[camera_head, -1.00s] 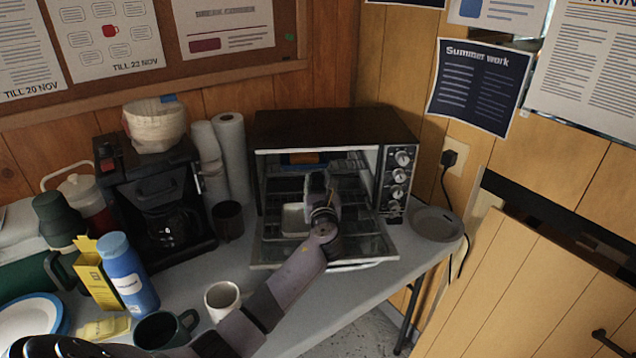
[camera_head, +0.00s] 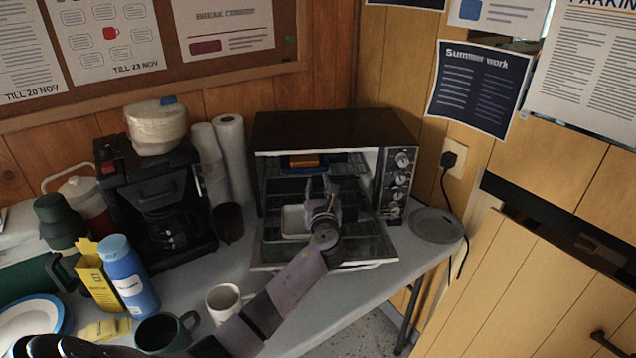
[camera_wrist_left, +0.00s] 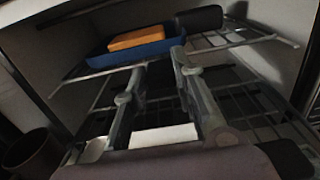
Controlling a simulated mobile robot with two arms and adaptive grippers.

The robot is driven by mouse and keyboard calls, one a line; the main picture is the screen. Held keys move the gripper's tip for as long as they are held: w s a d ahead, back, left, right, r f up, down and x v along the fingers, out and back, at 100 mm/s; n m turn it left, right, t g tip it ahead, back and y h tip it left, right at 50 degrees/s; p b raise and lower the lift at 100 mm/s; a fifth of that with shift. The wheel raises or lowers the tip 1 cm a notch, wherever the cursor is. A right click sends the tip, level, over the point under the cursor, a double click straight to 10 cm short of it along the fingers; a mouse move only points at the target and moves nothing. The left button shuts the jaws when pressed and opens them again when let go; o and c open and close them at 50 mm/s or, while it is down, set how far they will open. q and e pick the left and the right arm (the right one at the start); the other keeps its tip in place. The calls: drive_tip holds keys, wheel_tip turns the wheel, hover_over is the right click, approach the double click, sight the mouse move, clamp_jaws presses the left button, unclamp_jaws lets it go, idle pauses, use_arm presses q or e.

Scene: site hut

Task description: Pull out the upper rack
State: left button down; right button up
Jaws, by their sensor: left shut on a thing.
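The upper rack (camera_wrist_left: 250,40) is a wire shelf inside the open toaster oven (camera_head: 335,128). In the left wrist view it carries a blue tray (camera_wrist_left: 112,54) with an orange block (camera_wrist_left: 140,38) on it, and a dark cylinder (camera_wrist_left: 200,19) beside the tray. In the head view my left gripper (camera_head: 322,190) is in front of the oven opening and hides part of the rack. My right gripper is out of view.
The oven door (camera_head: 370,246) hangs open and flat. A dark mug (camera_head: 228,222), a white mug (camera_head: 222,300) and a coffee maker (camera_head: 160,190) stand left; a grey plate (camera_head: 436,225) lies right.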

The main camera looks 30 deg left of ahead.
use_arm(q)
drive_tip(key=p+v, duration=0.6)
drive_tip(key=v, duration=0.7)
drive_tip(key=shift+r, duration=0.1)
drive_tip(key=shift+s+d, duration=0.15)
drive_tip(key=shift+s, duration=0.15)
drive_tip(key=c, duration=1.3)
unclamp_jaws()
drive_tip(key=v, duration=1.2)
